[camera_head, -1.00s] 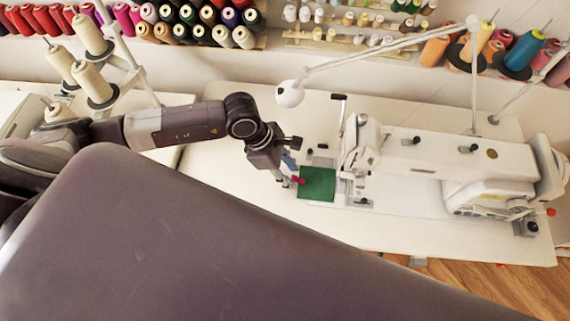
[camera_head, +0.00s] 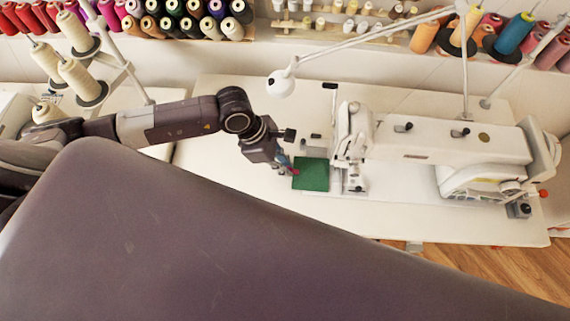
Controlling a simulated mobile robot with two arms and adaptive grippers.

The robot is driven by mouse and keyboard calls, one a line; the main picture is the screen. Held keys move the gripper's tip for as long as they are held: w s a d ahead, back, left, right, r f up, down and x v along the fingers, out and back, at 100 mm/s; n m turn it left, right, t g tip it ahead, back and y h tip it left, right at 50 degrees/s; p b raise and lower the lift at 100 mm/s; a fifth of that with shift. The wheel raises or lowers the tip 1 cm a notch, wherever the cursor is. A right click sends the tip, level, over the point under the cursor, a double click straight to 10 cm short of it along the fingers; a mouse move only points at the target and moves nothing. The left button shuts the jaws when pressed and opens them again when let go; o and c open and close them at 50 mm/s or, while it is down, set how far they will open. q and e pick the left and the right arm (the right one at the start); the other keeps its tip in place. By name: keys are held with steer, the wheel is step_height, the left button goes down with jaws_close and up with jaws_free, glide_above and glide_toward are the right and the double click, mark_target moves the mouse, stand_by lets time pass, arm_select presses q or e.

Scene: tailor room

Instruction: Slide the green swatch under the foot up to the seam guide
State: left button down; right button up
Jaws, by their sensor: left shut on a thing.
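The green swatch (camera_head: 311,175) lies flat on the white sewing table, just left of the sewing machine's needle end (camera_head: 351,140). Its right edge is close beside the metal plate area (camera_head: 350,180) below the head. The foot itself and the seam guide are too small to make out. My left gripper (camera_head: 287,168) reaches down at the swatch's left edge and is shut on it. A small pink-red spot shows at the fingertips. My right gripper is not in view.
The white sewing machine (camera_head: 450,143) fills the table's right half. A white lamp (camera_head: 281,83) hangs above the table behind my left gripper. Thread cones (camera_head: 80,78) stand at the left. Racks of spools (camera_head: 185,20) line the back. The table front by the machine is clear.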

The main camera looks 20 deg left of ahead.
mark_target(301, 172)
arm_select(q)
steer(key=shift+d, duration=0.15)
steer(key=shift+w+d+b, duration=0.2)
steer(key=shift+d, duration=0.5)
steer(key=shift+w+d+b, duration=0.2)
steer(key=shift+d, duration=0.5)
steer(key=c, duration=1.9)
jaws_free()
steer(key=shift+a+r, duration=0.1)
steer(key=v, duration=1.1)
steer(key=shift+a+r, duration=0.2)
steer(key=shift+r, duration=0.15)
steer(key=shift+s, duration=0.15)
